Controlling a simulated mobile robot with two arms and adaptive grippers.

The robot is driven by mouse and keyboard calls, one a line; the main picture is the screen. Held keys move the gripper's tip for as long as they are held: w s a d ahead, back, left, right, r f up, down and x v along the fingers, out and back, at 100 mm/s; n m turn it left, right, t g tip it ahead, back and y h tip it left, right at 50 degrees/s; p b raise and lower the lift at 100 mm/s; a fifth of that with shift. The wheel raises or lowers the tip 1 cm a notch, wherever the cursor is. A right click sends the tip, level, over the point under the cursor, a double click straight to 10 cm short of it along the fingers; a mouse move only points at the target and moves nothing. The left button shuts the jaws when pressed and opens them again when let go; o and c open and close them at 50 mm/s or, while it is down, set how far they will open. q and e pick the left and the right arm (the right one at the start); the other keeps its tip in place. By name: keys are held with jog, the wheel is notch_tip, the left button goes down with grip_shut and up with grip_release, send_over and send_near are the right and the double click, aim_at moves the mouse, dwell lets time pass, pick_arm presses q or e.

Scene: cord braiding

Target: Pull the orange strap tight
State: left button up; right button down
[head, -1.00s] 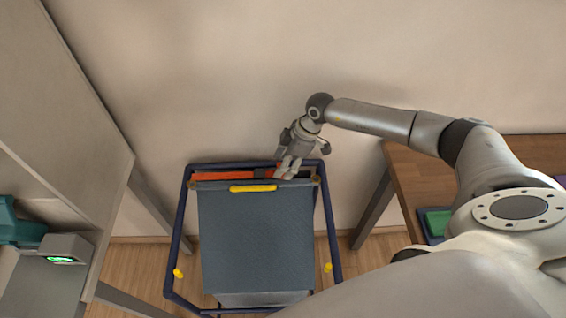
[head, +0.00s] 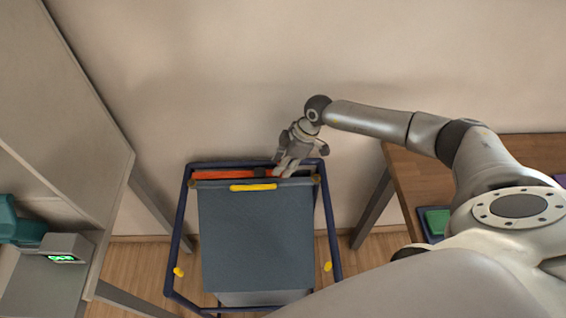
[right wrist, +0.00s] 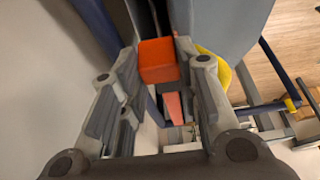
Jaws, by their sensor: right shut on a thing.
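The orange strap (head: 222,174) runs along the top of a blue-grey panel in a dark blue frame, with a small dark piece on it near its right end. My right gripper (head: 283,171) reaches down to the right end of the strap at the frame's top bar. In the right wrist view the strap's orange end (right wrist: 158,58) shows between the fingers, and my right gripper (right wrist: 160,95) is shut on it. The contact at the fingertips is partly hidden. My left gripper is not in view.
The blue-grey panel (head: 255,240) has a yellow handle (head: 253,188), and the dark blue frame (head: 329,225) carries yellow knobs. A wooden table (head: 420,185) stands right. A grey device with a green display (head: 62,258) is at left. The wall behind is bare.

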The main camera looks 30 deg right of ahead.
jog(key=s+d, duration=0.1)
jog(key=d, duration=0.1)
jog(key=s+d+p, duration=0.1)
jog(key=d, duration=0.1)
jog(key=s+d+p, duration=0.1)
jog(key=d, duration=0.2)
jog(key=shift+s, duration=0.2)
jog(key=c, duration=1.1)
grip_release()
jog(key=shift+o, duration=0.2)
jog(key=v, duration=1.2)
